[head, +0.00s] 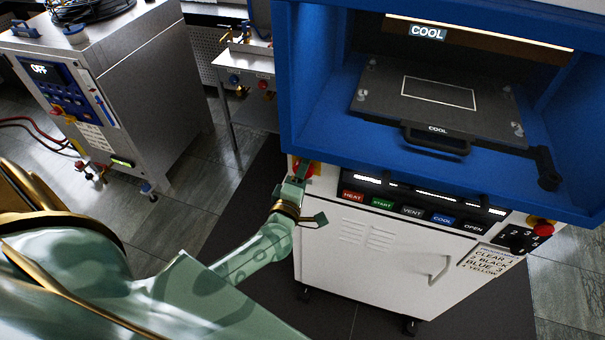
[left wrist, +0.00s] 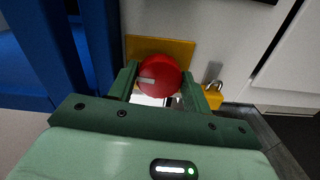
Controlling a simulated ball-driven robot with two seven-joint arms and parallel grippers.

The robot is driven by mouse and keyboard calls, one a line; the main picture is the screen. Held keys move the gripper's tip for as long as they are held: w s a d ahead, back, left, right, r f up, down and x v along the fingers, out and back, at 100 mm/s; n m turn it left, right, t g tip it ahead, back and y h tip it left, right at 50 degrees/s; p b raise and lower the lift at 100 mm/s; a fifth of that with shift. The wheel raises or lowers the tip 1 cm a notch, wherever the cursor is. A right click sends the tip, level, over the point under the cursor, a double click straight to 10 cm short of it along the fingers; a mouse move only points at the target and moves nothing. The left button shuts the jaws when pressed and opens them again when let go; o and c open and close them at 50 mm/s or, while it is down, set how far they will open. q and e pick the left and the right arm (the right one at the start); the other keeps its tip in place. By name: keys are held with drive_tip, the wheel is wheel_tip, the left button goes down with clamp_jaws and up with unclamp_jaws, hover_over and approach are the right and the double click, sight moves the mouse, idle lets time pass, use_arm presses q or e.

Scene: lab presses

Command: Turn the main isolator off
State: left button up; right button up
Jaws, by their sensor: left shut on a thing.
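The main isolator is a round red knob (left wrist: 153,76) with a pale mark on a yellow plate (left wrist: 178,50), in the left wrist view. In the head view the red and yellow isolator (head: 312,168) shows at the upper left corner of the white press cabinet, partly hidden by my gripper. My left gripper (head: 297,178) reaches it, and in the left wrist view its green fingers (left wrist: 156,86) are on both sides of the knob, shut on it. The pale mark lies roughly level, slightly tilted. My right gripper is not in view.
A yellow padlock (left wrist: 213,95) hangs right of the knob. The blue press frame (head: 310,90) overhangs the cabinet; its platen reads COOL. A button row (head: 398,210) and a red emergency stop (head: 541,226) lie to the right. Another cabinet (head: 150,80) reading OFF stands at left.

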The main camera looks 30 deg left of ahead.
use_arm(q)
drive_tip(key=shift+n, duration=0.6)
drive_tip(key=o, duration=1)
drive_tip(key=shift+c, duration=0.2)
drive_tip(key=v, duration=1.6)
drive_tip(key=shift+s+b, duration=0.2)
drive_tip(key=shift+b, duration=0.2)
drive_tip(key=shift+a+f, duration=0.1)
